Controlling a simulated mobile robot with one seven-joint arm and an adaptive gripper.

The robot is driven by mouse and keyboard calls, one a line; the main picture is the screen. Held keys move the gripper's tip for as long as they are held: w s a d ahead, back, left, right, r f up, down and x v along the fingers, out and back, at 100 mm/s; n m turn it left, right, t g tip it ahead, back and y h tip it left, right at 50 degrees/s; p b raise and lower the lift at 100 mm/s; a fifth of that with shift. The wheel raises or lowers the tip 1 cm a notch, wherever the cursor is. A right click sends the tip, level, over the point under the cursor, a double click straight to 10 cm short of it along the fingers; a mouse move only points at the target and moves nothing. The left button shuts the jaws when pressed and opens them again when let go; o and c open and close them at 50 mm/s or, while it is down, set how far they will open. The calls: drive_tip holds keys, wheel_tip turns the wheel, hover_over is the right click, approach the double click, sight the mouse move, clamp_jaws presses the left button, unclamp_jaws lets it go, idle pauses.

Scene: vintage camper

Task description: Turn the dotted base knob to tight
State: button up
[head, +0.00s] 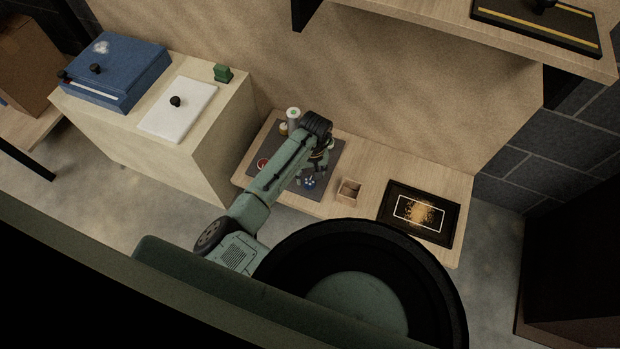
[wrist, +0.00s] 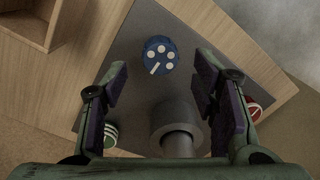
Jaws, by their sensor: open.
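A round blue knob with white dots and a short white line (wrist: 160,55) sits on a dark grey mat (wrist: 135,45). It also shows in the head view as a small blue spot (head: 309,183) near the mat's front edge. My gripper (wrist: 161,64) is open, with one finger either side of the knob in the wrist view and nothing between the fingertips. It hangs above the mat in the head view (head: 314,172). The height gap to the knob is hard to judge. I cannot read any tight mark.
A red-and-white round piece (wrist: 253,108), a green-and-white piece (wrist: 110,135) and a grey cylinder (wrist: 174,118) are close by. A small wooden box (head: 348,191) and black framed panel (head: 419,213) lie right. A white cylinder (head: 293,114) stands at the mat's back.

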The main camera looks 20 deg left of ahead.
sight(310, 180)
drive_tip(key=shift+a+f, duration=0.1)
drive_tip(key=shift+f, duration=1.95)
drive_tip(key=shift+c, duration=0.4)
drive_tip(key=shift+s, duration=0.1)
drive_tip(key=c, duration=1.1)
